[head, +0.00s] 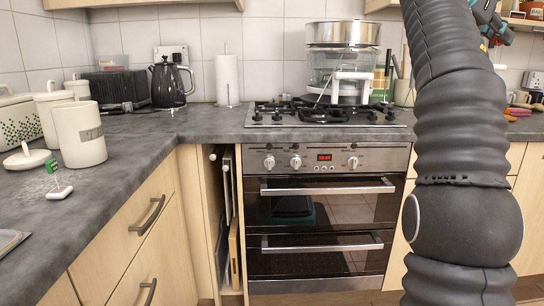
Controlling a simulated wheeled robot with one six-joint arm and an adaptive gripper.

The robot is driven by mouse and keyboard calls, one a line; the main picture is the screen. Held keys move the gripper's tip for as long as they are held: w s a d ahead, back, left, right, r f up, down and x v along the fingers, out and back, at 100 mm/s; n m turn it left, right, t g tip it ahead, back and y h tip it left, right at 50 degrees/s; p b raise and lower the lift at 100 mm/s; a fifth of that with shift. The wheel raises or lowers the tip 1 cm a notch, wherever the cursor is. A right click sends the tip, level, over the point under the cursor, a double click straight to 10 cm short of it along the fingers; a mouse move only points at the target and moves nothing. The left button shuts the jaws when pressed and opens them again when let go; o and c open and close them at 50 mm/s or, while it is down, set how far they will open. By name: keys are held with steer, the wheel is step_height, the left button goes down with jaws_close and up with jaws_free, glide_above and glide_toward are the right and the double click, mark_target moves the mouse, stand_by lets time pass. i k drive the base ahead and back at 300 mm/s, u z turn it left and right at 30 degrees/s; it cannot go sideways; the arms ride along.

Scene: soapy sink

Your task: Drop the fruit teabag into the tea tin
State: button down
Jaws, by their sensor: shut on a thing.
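A white canister with a grey label (80,135) stands open on the left worktop; its lettering is too small to read, and it looks like the tea tin. A white lid (27,158) lies at its left. A white teabag (60,192) with a green tag (52,167) is on the worktop in front of the canister; I cannot tell its flavour. My gripper (490,22) shows only partly at the top right, beyond my arm, far from the canister. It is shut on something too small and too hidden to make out.
More white canisters (50,108) stand behind. A black kettle (168,83), a toaster (115,88) and a paper roll (228,80) line the back. A steamer (342,60) stands on the hob (300,114). The worktop in front of the kettle is clear.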

mark_target(90, 161)
steer(key=i, duration=1.5)
steer(key=u, duration=3.4)
